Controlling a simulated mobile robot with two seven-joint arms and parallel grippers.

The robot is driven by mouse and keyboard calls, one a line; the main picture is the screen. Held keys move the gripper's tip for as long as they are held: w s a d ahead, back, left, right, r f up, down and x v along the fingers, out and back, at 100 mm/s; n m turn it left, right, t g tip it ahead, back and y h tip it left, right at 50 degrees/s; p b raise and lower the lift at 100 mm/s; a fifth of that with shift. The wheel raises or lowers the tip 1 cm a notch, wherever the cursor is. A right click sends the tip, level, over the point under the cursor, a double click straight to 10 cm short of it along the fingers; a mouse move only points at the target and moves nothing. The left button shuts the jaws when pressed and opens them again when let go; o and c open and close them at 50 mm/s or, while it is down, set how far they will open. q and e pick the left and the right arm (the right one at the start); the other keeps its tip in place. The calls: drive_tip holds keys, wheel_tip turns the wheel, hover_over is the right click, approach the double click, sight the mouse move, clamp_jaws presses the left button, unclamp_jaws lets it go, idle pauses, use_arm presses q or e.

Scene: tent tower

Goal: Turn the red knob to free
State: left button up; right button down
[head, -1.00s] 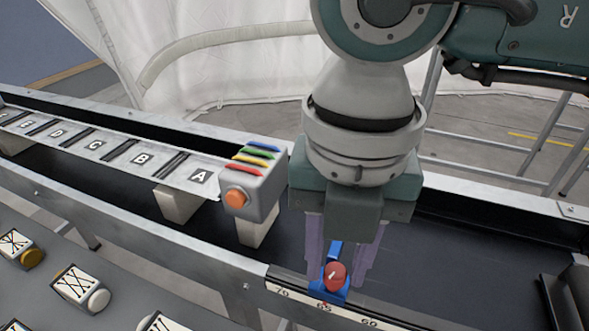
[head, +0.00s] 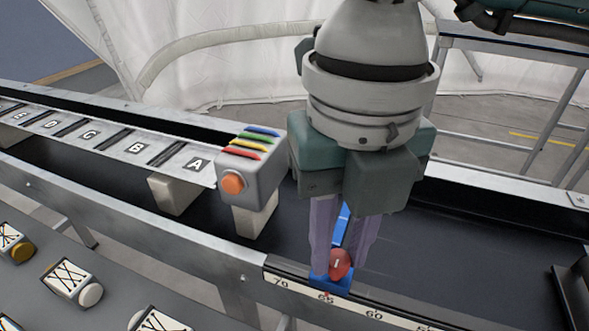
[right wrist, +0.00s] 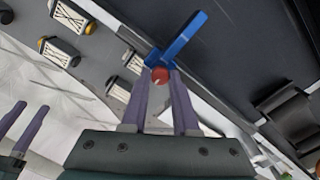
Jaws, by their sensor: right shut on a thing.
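The red knob (head: 340,264) has a white mark and sits on a blue slider (head: 333,284) at the rail's scale, near 65. A blue arm (right wrist: 186,38) reaches from the slider over the dark belt in the right wrist view. My right gripper (head: 336,268) points down and is shut on the red knob, one purple finger on each side. The knob also shows between the fingertips in the right wrist view (right wrist: 160,75). My left gripper (right wrist: 22,122) shows at the left edge of that view, its two fingers apart and empty.
A grey box with an orange button (head: 232,183) and coloured strips stands left of my right gripper. A lettered rack (head: 135,148) runs behind it.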

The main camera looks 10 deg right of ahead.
sight(339, 260)
drive_tip(key=c, duration=0.7)
unclamp_jaws()
wheel_tip(339, 260, up, 10)
drive_tip(key=shift+s, duration=0.1)
